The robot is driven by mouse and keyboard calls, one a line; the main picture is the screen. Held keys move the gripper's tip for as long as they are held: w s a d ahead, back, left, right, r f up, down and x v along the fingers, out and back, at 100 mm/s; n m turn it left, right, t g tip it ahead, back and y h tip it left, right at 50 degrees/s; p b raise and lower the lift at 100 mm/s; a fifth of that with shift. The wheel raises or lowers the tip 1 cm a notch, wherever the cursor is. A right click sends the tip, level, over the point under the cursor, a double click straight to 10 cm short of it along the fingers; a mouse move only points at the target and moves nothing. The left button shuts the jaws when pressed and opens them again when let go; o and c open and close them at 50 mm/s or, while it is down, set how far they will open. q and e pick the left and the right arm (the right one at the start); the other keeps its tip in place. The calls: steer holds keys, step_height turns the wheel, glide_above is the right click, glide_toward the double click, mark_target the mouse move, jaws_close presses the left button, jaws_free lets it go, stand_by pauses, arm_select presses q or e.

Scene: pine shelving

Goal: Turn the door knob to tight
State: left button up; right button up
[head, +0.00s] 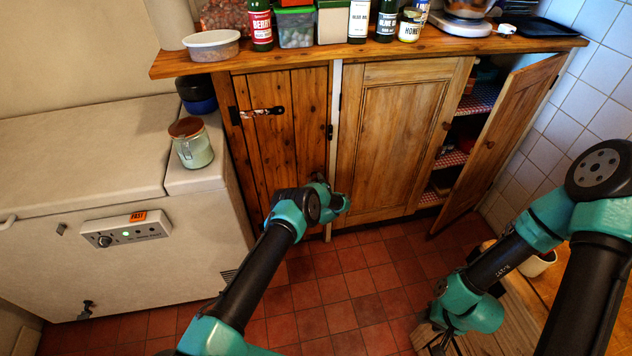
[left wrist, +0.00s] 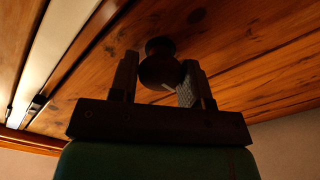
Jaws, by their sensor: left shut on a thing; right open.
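The plank cupboard door (head: 282,150) stands shut at the left of the pine unit. Its round dark wooden door knob (left wrist: 160,66) shows in the left wrist view, between the two fingers. My left gripper (left wrist: 160,80) is shut on this knob. In the head view my left gripper (head: 325,182) is low at the right edge of the plank door, and my own wrist hides the knob there. I cannot tell how far the knob is turned. My right gripper (head: 440,338) is open and low at the bottom right, away from the doors; its fingers are partly hidden.
A panelled door (head: 390,140) beside it is shut. A right door (head: 505,140) stands open, showing shelves. Jars and bottles crowd the worktop (head: 285,57). A white chest freezer (head: 85,150) with a lidded jar (head: 193,148) stands left. Red floor tiles (head: 345,290) are clear.

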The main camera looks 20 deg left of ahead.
arm_select(q)
steer(key=shift+c, duration=0.9)
steer(key=shift+m, duration=0.4)
steer(key=m, duration=0.4)
steer(key=shift+m, duration=0.3)
steer(key=m, duration=0.4)
steer(key=shift+m, duration=0.3)
steer(key=m, duration=0.9)
steer(key=shift+d, duration=0.1)
steer(key=o, duration=0.9)
